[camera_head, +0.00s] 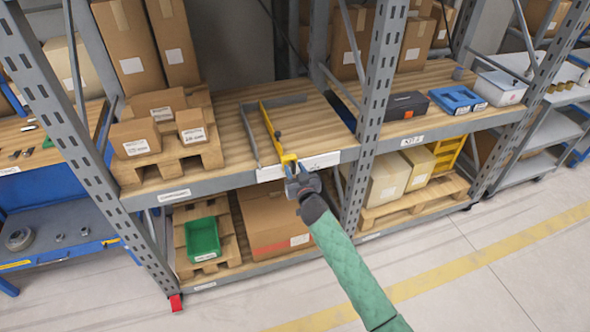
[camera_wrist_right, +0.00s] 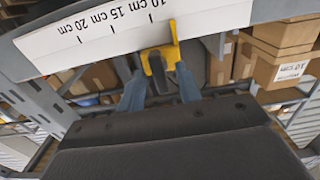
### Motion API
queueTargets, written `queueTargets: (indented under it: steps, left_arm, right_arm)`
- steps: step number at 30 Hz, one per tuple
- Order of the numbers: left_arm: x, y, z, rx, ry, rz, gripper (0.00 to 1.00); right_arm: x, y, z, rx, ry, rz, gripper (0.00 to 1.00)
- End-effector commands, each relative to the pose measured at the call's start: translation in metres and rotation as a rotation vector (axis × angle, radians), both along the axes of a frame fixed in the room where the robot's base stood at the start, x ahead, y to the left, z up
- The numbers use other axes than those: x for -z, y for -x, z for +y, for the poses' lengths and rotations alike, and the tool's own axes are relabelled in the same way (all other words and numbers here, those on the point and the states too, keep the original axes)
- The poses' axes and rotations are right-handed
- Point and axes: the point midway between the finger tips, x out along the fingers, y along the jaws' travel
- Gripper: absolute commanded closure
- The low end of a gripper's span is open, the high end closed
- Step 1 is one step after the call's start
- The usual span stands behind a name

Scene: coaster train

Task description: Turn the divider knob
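The divider (camera_head: 270,130) is a yellow bar lying front to back on the middle wooden shelf, with a yellow bracket (camera_head: 289,160) at the shelf's front edge. The bracket (camera_wrist_right: 172,48) also shows in the right wrist view, against a white scale strip marked in cm. A dark knob (camera_wrist_right: 158,78) projects from the bracket toward my right gripper (camera_wrist_right: 160,90). Its two grey-blue fingers stand on either side of the knob with visible gaps. In the head view my right gripper (camera_head: 292,182) is at the bracket and hides the knob. My left gripper is not in view.
The white scale strip (camera_head: 325,160) runs along the shelf front. Cardboard boxes (camera_head: 134,137) on a pallet stand left of the divider. A grey upright (camera_head: 378,85) rises to the right. A green bin (camera_head: 203,238) sits on the lower level.

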Motion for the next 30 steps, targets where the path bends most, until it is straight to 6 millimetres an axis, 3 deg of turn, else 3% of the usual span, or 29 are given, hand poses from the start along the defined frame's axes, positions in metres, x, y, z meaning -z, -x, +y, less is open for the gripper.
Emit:
queueTargets:
  steps: [4,9,20,30]
  left_arm:
    - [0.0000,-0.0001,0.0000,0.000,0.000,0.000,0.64]
    - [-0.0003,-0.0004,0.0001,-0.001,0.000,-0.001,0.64]
    - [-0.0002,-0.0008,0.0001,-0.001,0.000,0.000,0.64]
    - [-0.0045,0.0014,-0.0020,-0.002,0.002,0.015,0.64]
  right_arm:
    - [0.0003,0.0002,-0.0002,0.000,0.000,0.000,0.65]
    - [0.0003,0.0003,-0.0001,0.000,0.000,0.000,0.99]
    - [0.0003,0.0001,0.0000,0.000,0.018,-0.006,1.00]
    - [0.0010,0.0000,0.0002,0.001,0.191,-0.062,1.00]
